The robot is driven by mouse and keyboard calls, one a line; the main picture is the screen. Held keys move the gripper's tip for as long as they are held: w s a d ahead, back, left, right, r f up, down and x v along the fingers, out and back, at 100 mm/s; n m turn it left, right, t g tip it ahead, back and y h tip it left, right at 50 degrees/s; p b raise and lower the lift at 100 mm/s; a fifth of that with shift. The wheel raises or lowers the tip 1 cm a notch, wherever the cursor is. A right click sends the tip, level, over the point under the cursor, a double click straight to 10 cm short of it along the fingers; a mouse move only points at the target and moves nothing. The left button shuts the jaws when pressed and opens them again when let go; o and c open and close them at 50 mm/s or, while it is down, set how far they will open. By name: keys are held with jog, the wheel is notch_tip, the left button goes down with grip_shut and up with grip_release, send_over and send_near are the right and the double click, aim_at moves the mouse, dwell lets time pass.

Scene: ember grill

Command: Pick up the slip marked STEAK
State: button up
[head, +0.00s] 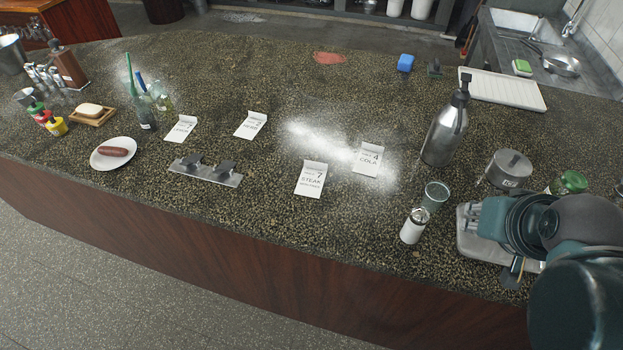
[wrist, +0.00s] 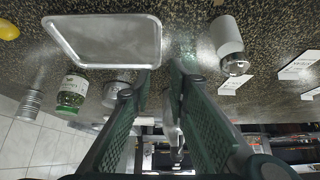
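The COLA slip (head: 368,159) lies just right of the STEAK slip. Two more slips (head: 251,125) (head: 182,129) lie further left. A metal rail (head: 205,174) is left of it. A white shaker (head: 413,226), a glass (head: 435,196) and a pump bottle (head: 446,128) stand between it and my gripper.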

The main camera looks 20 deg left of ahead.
jog(key=w+a+r+n+g+y+p, duration=0.1)
jog(key=w+a+r+n+g+p, duration=0.2)
jog(key=w+a+n+p, duration=0.35)
jog(key=w+a+r+n+g+p, duration=0.25)
jog(key=w+a, duration=0.55)
jog(key=a, duration=0.4)
jog(key=w+a+f+n+g+p, duration=0.1)
jog(key=a+f+n+p, duration=0.1)
jog(key=a, duration=0.5)
jog(key=w+a+f+n+g+p, duration=0.1)
jog(key=a+f+n+g+p, duration=0.1)
jog(key=a, duration=0.5)
jog(key=w+a+f+n+g+h+p, duration=0.1)
jog(key=a+f+n+p, duration=0.3)
jog(key=a, duration=0.3)
jog(key=shift+w+a+f+n+p, duration=0.2)
jog(key=shift+w+n+p, duration=0.1)
jog(key=shift+n+p, duration=0.45)
jog(key=shift+g, duration=0.25)
jog(key=shift+x, duration=1.3)
